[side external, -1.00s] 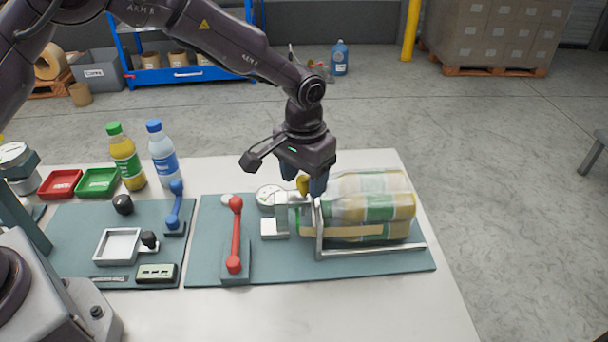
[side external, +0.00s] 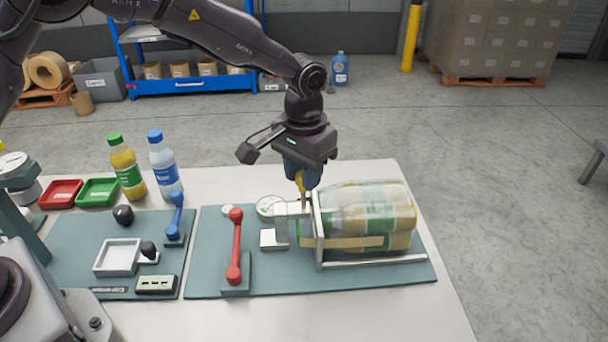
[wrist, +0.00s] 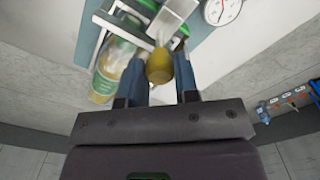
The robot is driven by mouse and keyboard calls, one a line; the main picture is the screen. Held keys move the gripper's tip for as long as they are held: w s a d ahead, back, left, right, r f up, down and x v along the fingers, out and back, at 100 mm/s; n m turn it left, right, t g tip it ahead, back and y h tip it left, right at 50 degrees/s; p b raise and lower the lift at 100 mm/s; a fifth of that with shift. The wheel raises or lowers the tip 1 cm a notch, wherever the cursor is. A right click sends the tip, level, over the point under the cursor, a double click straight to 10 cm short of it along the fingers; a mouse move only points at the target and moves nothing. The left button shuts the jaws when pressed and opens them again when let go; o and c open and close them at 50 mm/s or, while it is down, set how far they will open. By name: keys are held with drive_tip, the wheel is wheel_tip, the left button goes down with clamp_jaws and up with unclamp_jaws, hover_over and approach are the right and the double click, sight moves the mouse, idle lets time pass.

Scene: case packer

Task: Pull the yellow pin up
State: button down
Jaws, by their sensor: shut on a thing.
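The yellow pin (side external: 300,183) stands upright at the left end of the metal frame that holds the bottle pack. My gripper (side external: 302,179), with blue fingers, is closed around its yellow knob from above. In the side view a thin stem shows below the knob, reaching down to the grey block (side external: 292,209); whether its lower end is still in the block cannot be told. In the wrist view the yellow knob (wrist: 160,66) lies between the two fingers of my gripper (wrist: 161,70). The bottle pack (side external: 370,215) lies on its side in the frame (side external: 375,259).
A red-handled lever (side external: 236,245) stands left of the frame, and a round dial (side external: 270,206) sits behind the block. A blue-handled lever (side external: 175,218), a white tray (side external: 117,257) and two bottles (side external: 165,165) are further left. The table's right end is clear.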

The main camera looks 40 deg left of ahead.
drive_tip(key=c, duration=1)
unclamp_jaws()
drive_tip(key=shift+w+d+r, duration=0.1)
drive_tip(key=shift+w+r, duration=0.05)
drive_tip(key=shift+r, duration=0.2)
drive_tip(key=shift+o, duration=0.8)
drive_tip(key=shift+f, duration=0.1)
wheel_tip(320, 180, up, 13)
drive_tip(key=s+a+r+t, duration=0.2)
drive_tip(key=s+a, duration=0.2)
drive_tip(key=s, duration=0.5)
drive_tip(key=s+a+r+t, duration=0.1)
drive_tip(key=s+a+t, duration=0.1)
drive_tip(key=s+a, duration=0.3)
drive_tip(key=s+a+r+t, duration=0.1)
drive_tip(key=s+a, duration=0.4)
drive_tip(key=s, duration=0.8)
drive_tip(key=shift+r+t, duration=0.4)
drive_tip(key=shift+r, duration=0.4)
